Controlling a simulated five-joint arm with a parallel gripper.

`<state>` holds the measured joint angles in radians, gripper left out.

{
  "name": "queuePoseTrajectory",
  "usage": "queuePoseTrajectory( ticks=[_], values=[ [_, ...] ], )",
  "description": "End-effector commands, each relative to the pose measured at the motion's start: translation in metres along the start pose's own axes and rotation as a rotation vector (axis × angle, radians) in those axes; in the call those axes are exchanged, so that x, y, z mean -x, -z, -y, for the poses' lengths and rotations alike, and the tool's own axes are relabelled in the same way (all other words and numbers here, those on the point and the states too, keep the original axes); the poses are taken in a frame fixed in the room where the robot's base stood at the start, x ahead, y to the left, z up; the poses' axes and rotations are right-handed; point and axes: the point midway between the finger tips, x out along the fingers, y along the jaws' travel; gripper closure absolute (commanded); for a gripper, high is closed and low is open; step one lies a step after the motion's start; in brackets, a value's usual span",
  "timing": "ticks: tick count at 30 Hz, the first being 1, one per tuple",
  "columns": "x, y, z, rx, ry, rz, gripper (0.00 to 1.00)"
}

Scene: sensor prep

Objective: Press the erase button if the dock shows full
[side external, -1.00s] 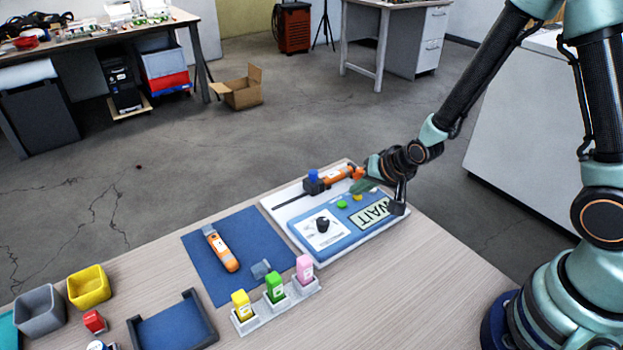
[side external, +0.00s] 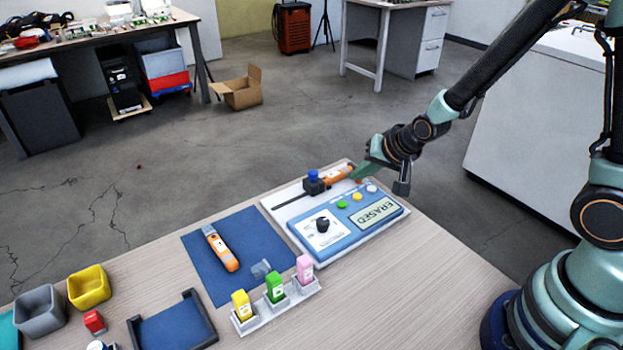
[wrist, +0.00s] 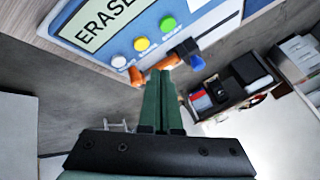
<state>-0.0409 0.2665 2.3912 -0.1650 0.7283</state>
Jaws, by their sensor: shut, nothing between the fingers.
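The blue dock (side external: 346,222) sits on a white base on the wooden table, and its display (side external: 377,214) reads "ERASED". It has a green button (side external: 342,204), a yellow button (side external: 357,197) and a white button (side external: 372,188) in a row, plus a black knob (side external: 323,225). An orange device (side external: 338,174) lies along the dock's far edge beside a blue-topped clamp (side external: 313,182). My gripper (side external: 360,175) is shut and empty, raised beyond the buttons near the orange device. In the wrist view its green fingers (wrist: 159,75) are together, apart from the white button (wrist: 119,61).
A second orange device (side external: 221,249) and a small grey piece (side external: 261,269) lie on the blue mat (side external: 205,272). A white rack (side external: 276,307) holds yellow, green and pink sticks. Yellow (side external: 89,287) and grey (side external: 39,311) bins stand at the left.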

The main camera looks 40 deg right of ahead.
Motion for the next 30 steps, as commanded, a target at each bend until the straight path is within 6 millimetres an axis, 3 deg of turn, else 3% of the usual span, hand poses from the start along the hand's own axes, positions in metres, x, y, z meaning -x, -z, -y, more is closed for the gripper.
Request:
queuePoseTrajectory(
  ticks=[7,30],
  values=[
    [0.015,0.009,0.008,0.0,0.001,-0.002,1.0],
    [0.023,0.012,0.01,0.021,-0.001,0.0,1.0]
  ],
)
